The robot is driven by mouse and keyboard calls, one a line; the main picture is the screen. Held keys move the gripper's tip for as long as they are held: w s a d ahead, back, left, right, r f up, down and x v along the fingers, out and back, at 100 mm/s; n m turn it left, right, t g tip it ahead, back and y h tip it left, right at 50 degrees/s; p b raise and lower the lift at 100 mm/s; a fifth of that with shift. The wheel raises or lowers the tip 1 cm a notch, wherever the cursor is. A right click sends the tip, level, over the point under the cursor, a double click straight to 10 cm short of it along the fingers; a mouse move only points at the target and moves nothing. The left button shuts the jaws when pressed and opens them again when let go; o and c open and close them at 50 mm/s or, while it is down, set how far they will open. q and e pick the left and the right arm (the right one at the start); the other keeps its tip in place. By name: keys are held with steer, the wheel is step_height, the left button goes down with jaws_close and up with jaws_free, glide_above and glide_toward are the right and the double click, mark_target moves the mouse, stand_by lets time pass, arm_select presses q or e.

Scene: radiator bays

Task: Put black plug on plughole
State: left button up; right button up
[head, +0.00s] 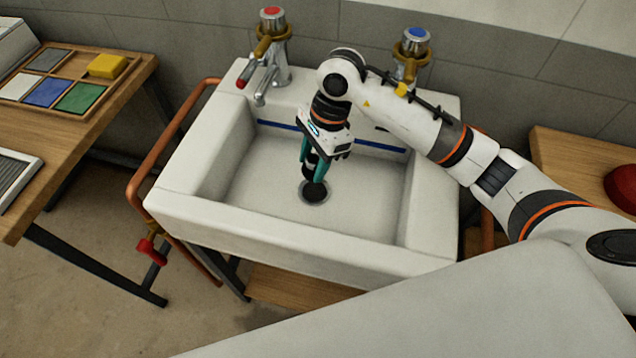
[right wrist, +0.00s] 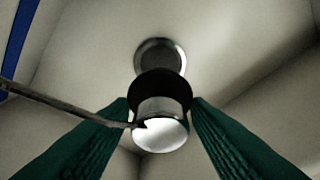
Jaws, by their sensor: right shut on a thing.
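The black plug (head: 314,190) is in the white sink's basin, with its black disc low over the plughole (head: 302,197). In the right wrist view the black plug (right wrist: 160,88) has a shiny metal knob toward me, and the round metal-rimmed plughole (right wrist: 160,50) shows just beyond it, partly covered by it. My right gripper (head: 314,172) points down into the basin, its green fingers shut on the plug's knob. Whether the plug touches the plughole's rim I cannot tell. A thin dark strand runs to the knob from the left in the wrist view. My left gripper is not in view.
The sink (head: 290,245) has raised walls around the plughole. A red-topped tap (head: 275,50) and a blue-topped tap (head: 412,55) stand at its back. A copper pipe (head: 165,150) runs at its left. A wooden bench (head: 95,105) stands at left.

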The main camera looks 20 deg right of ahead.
step_height(320, 180, down, 7)
steer(key=shift+f, duration=0.15)
stand_by(0.4)
steer(key=shift+f, duration=0.15)
steer(key=o, duration=1)
steer(key=v, duration=1.2)
steer(key=shift+r, duration=0.25)
